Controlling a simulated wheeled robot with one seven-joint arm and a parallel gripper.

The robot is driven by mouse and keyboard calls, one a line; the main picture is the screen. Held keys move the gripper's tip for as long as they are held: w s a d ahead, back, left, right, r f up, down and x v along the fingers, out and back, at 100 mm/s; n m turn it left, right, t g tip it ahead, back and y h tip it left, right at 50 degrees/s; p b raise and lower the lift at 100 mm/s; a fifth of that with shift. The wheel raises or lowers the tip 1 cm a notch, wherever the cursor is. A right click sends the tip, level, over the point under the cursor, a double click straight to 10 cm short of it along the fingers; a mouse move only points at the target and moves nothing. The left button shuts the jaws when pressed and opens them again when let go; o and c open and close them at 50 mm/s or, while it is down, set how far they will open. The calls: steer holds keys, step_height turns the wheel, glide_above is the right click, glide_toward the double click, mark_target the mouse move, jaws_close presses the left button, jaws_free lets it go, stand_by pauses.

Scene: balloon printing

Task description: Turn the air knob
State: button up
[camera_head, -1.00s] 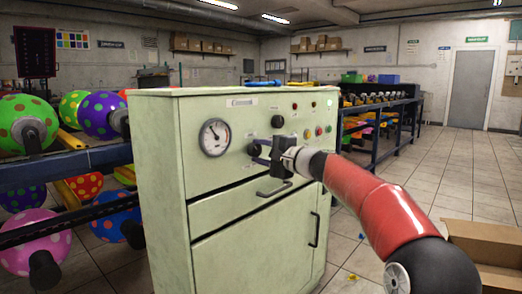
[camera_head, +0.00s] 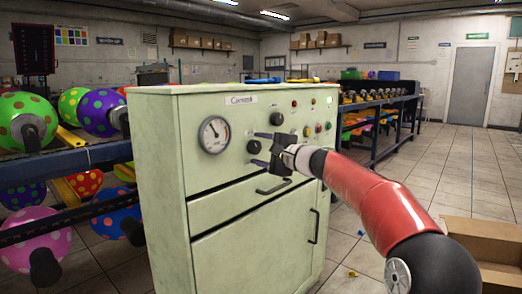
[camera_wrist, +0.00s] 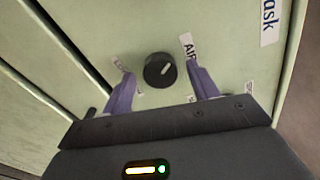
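The air knob (camera_wrist: 160,70) is a round black knob with a pale pointer line, on the pale green cabinet front, with a label reading "AIR" beside it in the wrist view. It also shows in the head view (camera_head: 254,147), right of the round gauge. My gripper (camera_wrist: 161,86) is open, with one purple finger on each side of the knob and a gap on both sides. In the head view my gripper (camera_head: 261,149) is just in front of the panel. I cannot tell how far the fingertips reach along the knob.
The cabinet (camera_head: 160,150) also has a pressure gauge (camera_head: 214,135), another black knob (camera_head: 277,119), small coloured buttons (camera_head: 318,128) and handles (camera_head: 273,187). Racks of dotted balloons (camera_head: 100,112) stand at left. A cardboard box (camera_head: 485,238) lies on the floor at right.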

steer(key=b+v, duration=0.2)
steer(key=v, duration=0.5)
steer(key=shift+s+d, duration=0.3)
steer(key=s+f+n+g+h+p, duration=0.1)
steer(key=s+f+n+g+h, duration=0.2)
steer(key=s, duration=0.6)
steer(key=s+f+n+h+p, duration=0.2)
steer(key=s+f+h, duration=0.15)
steer(key=s, duration=0.55)
steer(key=s+d+f+n+h+p, duration=0.1)
steer(key=s+d+f+h, duration=0.1)
steer(key=s+d+f, duration=0.2)
steer(key=s+d+f+n+g+h+p, duration=0.1)
steer(key=s+d+f, duration=0.4)
steer(key=s, duration=0.6)
steer(key=s+d+f+n+g+h+p, duration=0.1)
steer(key=s+d+f+n+h, duration=0.2)
steer(key=s, duration=0.5)
steer(key=d+f+h, duration=0.1)
steer(key=d, duration=0.1)
steer(key=shift+d+f+h, duration=0.15)
steer(key=shift+d+h, duration=0.2)
